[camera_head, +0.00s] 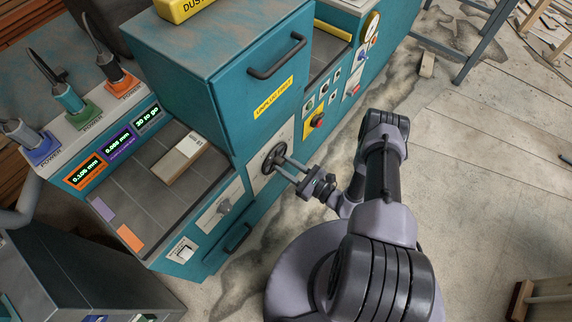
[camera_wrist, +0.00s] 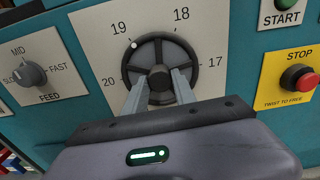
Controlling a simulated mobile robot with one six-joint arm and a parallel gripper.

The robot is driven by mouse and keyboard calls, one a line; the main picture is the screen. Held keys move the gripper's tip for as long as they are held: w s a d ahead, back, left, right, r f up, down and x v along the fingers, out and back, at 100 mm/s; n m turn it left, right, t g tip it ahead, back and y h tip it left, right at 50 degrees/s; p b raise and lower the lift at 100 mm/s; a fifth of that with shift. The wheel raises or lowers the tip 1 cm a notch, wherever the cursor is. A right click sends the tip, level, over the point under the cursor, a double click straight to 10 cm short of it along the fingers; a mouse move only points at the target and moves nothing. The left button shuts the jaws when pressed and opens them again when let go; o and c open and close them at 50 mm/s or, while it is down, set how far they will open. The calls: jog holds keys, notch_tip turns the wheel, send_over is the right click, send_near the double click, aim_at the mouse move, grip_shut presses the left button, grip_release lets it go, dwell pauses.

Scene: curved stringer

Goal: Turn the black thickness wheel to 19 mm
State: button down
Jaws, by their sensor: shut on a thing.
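The black thickness wheel (camera_wrist: 159,52) sits on a white dial plate (camera_wrist: 94,28) marked 17, 18, 19 and 20. A small white dot on its rim (camera_wrist: 133,44) is at the upper left, close to the 19 mark. My gripper (camera_wrist: 160,82) is shut on the wheel, with its two fingers at the wheel's lower part. In the head view the wheel (camera_head: 273,158) is on the teal machine's front, and my gripper (camera_head: 283,163) reaches it from the right. The fingers hide part of the wheel's lower rim.
A feed knob (camera_wrist: 36,74) is left of the dial plate. A green start button (camera_wrist: 284,4) and a red stop button (camera_wrist: 298,77) are to its right. A pale wooden board (camera_head: 180,157) lies on the machine's bed.

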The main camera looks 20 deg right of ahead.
dwell(0.3)
jog(key=c, duration=1)
grip_release()
jog(key=shift+s, duration=0.1)
jog(key=p+v, duration=0.3)
jog(key=v, duration=1.4)
jog(key=shift+s+d, duration=0.1)
